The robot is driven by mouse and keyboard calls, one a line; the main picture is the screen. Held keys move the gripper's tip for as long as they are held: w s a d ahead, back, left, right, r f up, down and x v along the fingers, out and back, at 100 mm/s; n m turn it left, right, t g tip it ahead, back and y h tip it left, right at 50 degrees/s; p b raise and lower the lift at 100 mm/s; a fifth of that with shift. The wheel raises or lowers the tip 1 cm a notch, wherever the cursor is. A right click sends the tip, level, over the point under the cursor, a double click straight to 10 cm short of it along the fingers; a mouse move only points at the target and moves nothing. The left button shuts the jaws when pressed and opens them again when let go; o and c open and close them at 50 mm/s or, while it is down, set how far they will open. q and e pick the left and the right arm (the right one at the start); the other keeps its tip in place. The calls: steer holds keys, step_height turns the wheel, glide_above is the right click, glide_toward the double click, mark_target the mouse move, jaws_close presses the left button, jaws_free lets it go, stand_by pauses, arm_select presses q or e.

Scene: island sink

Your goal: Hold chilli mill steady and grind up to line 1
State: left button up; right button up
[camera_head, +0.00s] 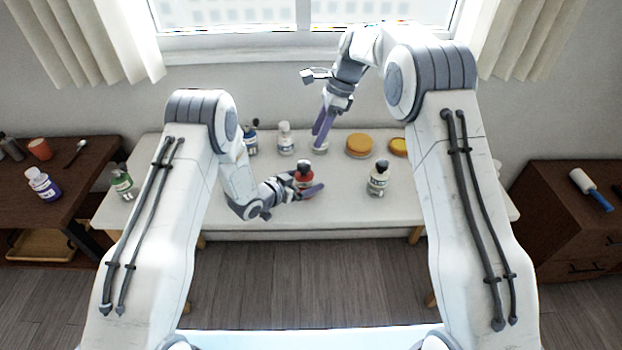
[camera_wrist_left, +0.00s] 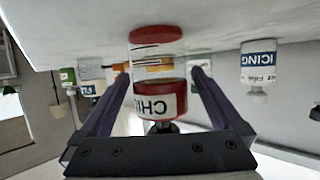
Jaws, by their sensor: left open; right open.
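The chilli mill (camera_head: 304,178), red with a dark top, stands upright on the white table. In the left wrist view, which is upside down, it shows its label "CHI" (camera_wrist_left: 155,103), a clear section and a red end. My left gripper (camera_head: 310,190) reaches in low from the left, open, with one finger on each side of the mill. I cannot tell whether the fingers touch it. My right gripper (camera_head: 323,124) is open and points down behind the mill, apart from it. The line marks are too small to read.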

arm_select(q)
steer(key=shift+x, duration=1.3)
steer(key=c, duration=1.5)
steer(key=shift+o, duration=0.2)
